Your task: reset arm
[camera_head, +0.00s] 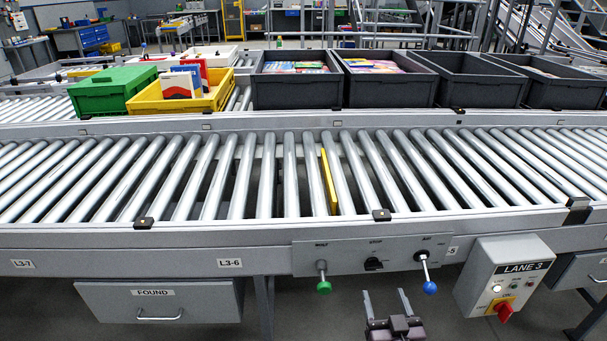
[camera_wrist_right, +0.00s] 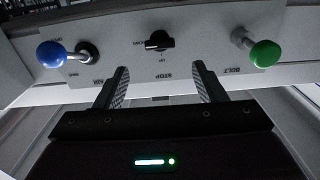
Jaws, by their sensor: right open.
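My right gripper (camera_head: 386,304) is open and empty, low in front of the conveyor's front panel (camera_head: 340,256). It hangs below the panel, between a green-knobbed lever (camera_head: 323,286) and a blue-knobbed lever (camera_head: 429,286). In the right wrist view, its two fingers (camera_wrist_right: 160,80) point toward the panel, with a black switch (camera_wrist_right: 159,41) between them. The blue knob (camera_wrist_right: 51,54) is on the left there and the green knob (camera_wrist_right: 265,54) on the right. Nothing is between the fingers. My left gripper is not in the head view.
A yellow strip (camera_head: 328,182) stands between rollers. Behind, grey crates (camera_head: 295,92), a yellow crate (camera_head: 190,104) and a green crate (camera_head: 105,92) stand on another conveyor. A LANE 3 control box (camera_head: 503,275) and a FOUND drawer (camera_head: 160,302) flank the panel.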

